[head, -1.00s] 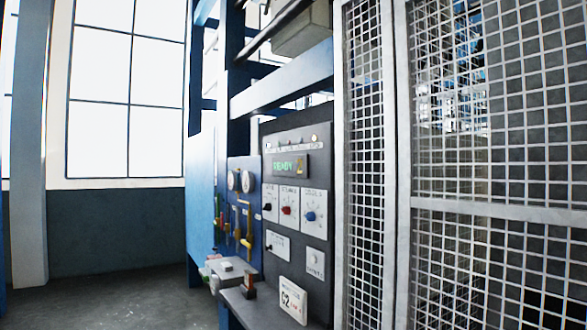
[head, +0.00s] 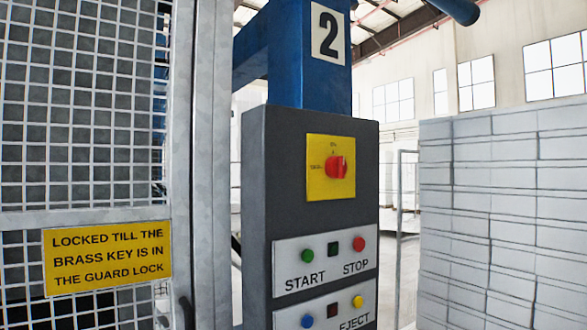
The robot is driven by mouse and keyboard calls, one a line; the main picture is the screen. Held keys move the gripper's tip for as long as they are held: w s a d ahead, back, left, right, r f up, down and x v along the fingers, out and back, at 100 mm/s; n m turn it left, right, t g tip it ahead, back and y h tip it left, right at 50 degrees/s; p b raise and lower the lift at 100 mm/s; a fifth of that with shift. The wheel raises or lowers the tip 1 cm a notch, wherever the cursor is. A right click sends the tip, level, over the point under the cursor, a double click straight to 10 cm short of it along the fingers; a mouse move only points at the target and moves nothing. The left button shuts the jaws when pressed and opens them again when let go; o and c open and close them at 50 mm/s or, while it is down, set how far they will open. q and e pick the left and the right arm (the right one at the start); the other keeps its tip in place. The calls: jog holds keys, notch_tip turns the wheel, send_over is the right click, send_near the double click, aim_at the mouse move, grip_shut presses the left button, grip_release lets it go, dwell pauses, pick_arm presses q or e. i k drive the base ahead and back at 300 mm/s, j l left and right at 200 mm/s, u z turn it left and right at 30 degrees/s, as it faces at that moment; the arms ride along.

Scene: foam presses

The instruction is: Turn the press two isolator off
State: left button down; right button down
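A red rotary isolator knob (head: 335,168) sits on a yellow square plate (head: 318,190) high on a dark grey control box. The box is on a blue post marked with a black 2 on a white plate (head: 328,33). Small marks lie above and to the left of the knob, too small to read surely. I cannot tell for certain which mark the knob points to. Neither of my grippers is in view, and nothing touches the knob.
Below the knob are START (head: 307,256) and STOP (head: 359,244) buttons, then a panel labelled EJECT (head: 354,322). A mesh guard (head: 85,110) with a yellow warning sign (head: 107,258) stands left. A stack of pale blocks (head: 500,220) stands right, with a gap before it.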

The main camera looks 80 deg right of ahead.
aim_at(335, 166)
jog(key=z, duration=2.8)
jog(key=i+l+z, duration=0.2)
jog(key=l+z, duration=0.15)
jog(key=z, duration=0.15)
jog(key=i+l+z, duration=0.2)
jog(key=z, duration=0.3)
jog(key=i+l, duration=0.05)
jog(key=l, duration=0.05)
